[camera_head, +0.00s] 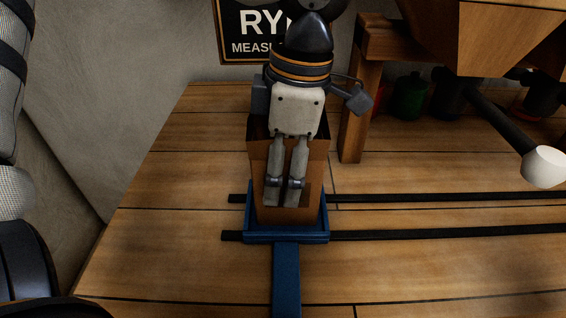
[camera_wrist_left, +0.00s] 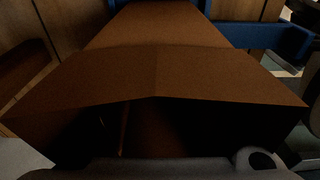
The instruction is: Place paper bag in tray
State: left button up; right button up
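The brown paper bag (camera_head: 262,165) stands upright in the blue tray (camera_head: 286,239), its mouth up and dark inside. My left gripper (camera_head: 284,190) points down over the near side of the bag, and its two fingers are close together against it. The fingers look shut on the bag, though the part between them is hardly visible. The fingertips are not visible there. My right gripper is not in view.
Two dark rails (camera_head: 450,232) run along the wooden surface to the right. A wooden post (camera_head: 355,115) stands close behind the bag on the right, under a wooden hopper (camera_head: 480,35). A black lever with a white knob (camera_head: 543,167) juts out at right. The front right surface is clear.

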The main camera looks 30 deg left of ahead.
pick_arm(q)
jog(key=shift+o, duration=0.4)
jog(key=shift+r, duration=0.1)
jog(key=r, duration=0.4)
jog(key=d+r, duration=0.1)
jog(key=r, duration=0.7)
jog(key=shift+w+d, duration=0.15)
jog(key=shift+w, duration=0.15)
